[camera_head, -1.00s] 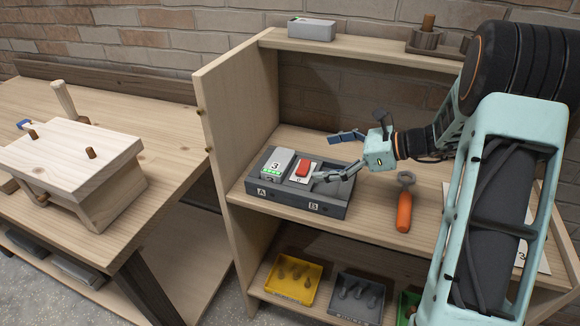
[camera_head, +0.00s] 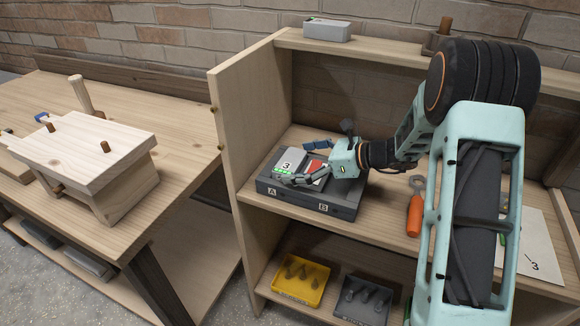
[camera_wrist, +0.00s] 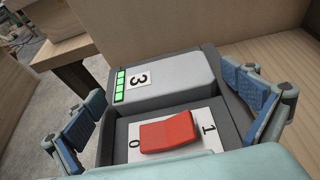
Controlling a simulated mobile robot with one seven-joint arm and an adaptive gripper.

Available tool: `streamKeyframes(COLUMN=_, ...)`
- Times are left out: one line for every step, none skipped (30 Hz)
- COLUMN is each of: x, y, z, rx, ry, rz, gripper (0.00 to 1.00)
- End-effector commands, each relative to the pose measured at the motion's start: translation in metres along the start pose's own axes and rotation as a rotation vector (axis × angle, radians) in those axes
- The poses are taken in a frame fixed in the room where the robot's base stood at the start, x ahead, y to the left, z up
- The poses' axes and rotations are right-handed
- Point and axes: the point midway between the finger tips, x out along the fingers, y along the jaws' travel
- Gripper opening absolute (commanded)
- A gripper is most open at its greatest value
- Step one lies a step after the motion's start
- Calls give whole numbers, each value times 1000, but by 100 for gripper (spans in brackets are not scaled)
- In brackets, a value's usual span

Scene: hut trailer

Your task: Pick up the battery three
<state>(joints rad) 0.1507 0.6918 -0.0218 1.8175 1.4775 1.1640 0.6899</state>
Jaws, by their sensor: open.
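Battery three (camera_head: 288,162) is a grey block with a white "3" label and a row of green lights. It sits in slot A of a dark grey charger box (camera_head: 318,205) on the middle shelf. It also shows in the wrist view (camera_wrist: 165,78). A red rocker switch (camera_wrist: 167,132) marked 0 and 1 sits beside it in the box. My gripper (camera_head: 304,161) is open and empty, over the box. In the wrist view, its blue-padded fingers (camera_wrist: 168,108) stand wide apart, either side of the switch, with the battery just beyond.
An orange-handled tool (camera_head: 415,208) lies right of the box. A grey block (camera_head: 327,30) is on the top shelf. A yellow tray (camera_head: 300,279) and a grey tray (camera_head: 361,298) stand below. The shelf's upright side panel (camera_head: 240,120) is close on the left.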

Motion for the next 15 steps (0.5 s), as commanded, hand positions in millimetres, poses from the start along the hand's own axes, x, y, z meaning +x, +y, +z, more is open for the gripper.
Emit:
streamKeyframes(x=4, y=0, z=0, rx=0, ry=1, rz=0, gripper=100)
streamKeyframes(x=5, y=0, z=0, rx=0, ry=1, rz=-1, gripper=100)
streamKeyframes(x=5, y=0, z=0, rx=0, ry=0, rz=-2, gripper=100)
streamKeyframes(x=5, y=-1, z=0, rx=0, ry=0, rz=-2, gripper=100)
streamKeyframes(x=4, y=-1, z=0, rx=0, ry=0, rz=-2, gripper=100)
streamKeyframes(x=4, y=-1, z=0, rx=-1, ry=0, rz=-2, gripper=100)
streamKeyframes(x=4, y=-1, z=0, rx=-1, ry=0, rz=-2, gripper=100)
streamKeyframes(x=4, y=-1, z=0, rx=-1, ry=0, rz=-2, gripper=98)
streamKeyframes(x=4, y=-1, z=0, rx=-1, ry=0, rz=-2, gripper=93)
streamKeyframes(x=4, y=-1, z=0, rx=-1, ry=0, rz=-2, gripper=90)
streamKeyframes(x=4, y=-1, z=0, rx=-1, ry=0, rz=-2, gripper=87)
streamKeyframes(x=4, y=-1, z=0, rx=-1, ry=0, rz=-2, gripper=82)
streamKeyframes(x=4, y=-1, z=0, rx=-1, ry=0, rz=-2, gripper=79)
streamKeyframes(x=4, y=-1, z=0, rx=-1, ry=0, rz=-2, gripper=76)
streamKeyframes(x=4, y=-1, z=0, rx=-1, ry=0, rz=-2, gripper=71)
